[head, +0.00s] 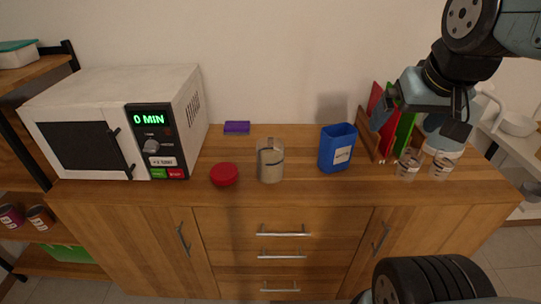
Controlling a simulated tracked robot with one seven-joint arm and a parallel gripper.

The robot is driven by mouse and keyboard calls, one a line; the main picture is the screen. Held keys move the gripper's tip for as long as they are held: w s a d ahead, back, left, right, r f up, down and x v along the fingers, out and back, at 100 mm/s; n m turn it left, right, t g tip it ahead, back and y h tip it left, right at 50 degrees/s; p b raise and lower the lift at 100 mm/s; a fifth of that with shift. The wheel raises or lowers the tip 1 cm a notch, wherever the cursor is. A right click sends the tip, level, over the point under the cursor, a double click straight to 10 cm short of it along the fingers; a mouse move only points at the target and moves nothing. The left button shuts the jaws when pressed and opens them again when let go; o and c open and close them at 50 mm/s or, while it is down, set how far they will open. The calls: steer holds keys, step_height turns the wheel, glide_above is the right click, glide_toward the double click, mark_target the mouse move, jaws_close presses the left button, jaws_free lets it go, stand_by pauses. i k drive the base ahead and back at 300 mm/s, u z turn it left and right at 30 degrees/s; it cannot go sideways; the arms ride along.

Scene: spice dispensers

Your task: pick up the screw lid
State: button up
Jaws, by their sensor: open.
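A round red lid (224,174), which looks like the screw lid, lies flat on the wooden counter near its front edge. A clear jar (270,163) with pale contents stands upright just to its right, close beside it and without a visible lid. My gripper (418,130) is at the upper right, above the right part of the counter. It is open, and no object shows held in it. It is well apart from the red lid, with the jar and a blue container between them in the picture.
A white microwave (85,150) stands left of the lid. A purple sponge-like block (237,127) lies behind it. A blue open container (337,148) stands right of the jar. Coloured boards (404,135) in a rack and small spice jars (409,165) stand below my gripper.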

mark_target(224, 174)
steer(key=z, duration=1.6)
steer(key=k, duration=1.2)
steer(key=u, duration=1.2)
steer(key=i, duration=0.9)
